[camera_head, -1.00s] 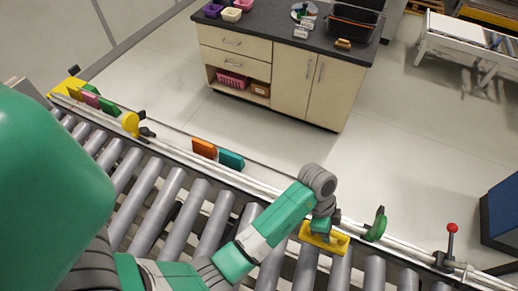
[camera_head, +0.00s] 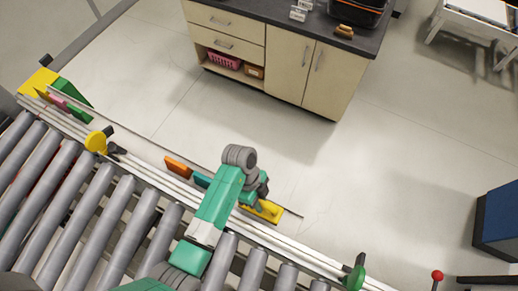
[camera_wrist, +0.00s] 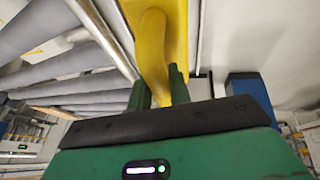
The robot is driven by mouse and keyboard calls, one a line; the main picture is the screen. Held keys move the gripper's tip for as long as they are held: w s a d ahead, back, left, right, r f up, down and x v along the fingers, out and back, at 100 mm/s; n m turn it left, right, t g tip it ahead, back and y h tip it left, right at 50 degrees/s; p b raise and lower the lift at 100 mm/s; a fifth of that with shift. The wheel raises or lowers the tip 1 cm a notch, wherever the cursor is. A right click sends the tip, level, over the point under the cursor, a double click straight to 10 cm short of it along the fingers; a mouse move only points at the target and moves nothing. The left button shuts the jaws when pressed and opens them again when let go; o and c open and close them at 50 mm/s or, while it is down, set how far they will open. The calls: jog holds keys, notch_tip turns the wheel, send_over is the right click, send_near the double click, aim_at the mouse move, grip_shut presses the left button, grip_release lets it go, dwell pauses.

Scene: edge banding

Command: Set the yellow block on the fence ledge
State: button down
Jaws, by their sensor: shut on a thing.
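The yellow block (camera_head: 270,213) is at the fence ledge (camera_head: 140,147), just right of the teal block (camera_head: 202,180) and orange block (camera_head: 178,166). My arm covers part of it. Whether it rests on the ledge or hangs just above it, I cannot tell. My gripper (camera_head: 256,199) is over the block's left part, shut on it. In the wrist view the two green fingers of my gripper (camera_wrist: 159,88) close on the block's raised grip, and the yellow block (camera_wrist: 181,25) reaches past the top edge.
Conveyor rollers (camera_head: 117,212) lie on the near side of the fence. A green paddle (camera_head: 354,277) and a red-knobbed lever (camera_head: 437,276) stand at right. A yellow round stop (camera_head: 97,142) and several coloured pieces are at left. Open floor lies beyond, before a cabinet (camera_head: 284,55).

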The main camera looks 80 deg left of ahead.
jog(key=shift+a+f, duration=0.1)
jog(key=shift+f, duration=2.35)
jog(key=shift+f, duration=0.1)
jog(key=c, duration=1.3)
grip_release()
jog(key=v, duration=1.2)
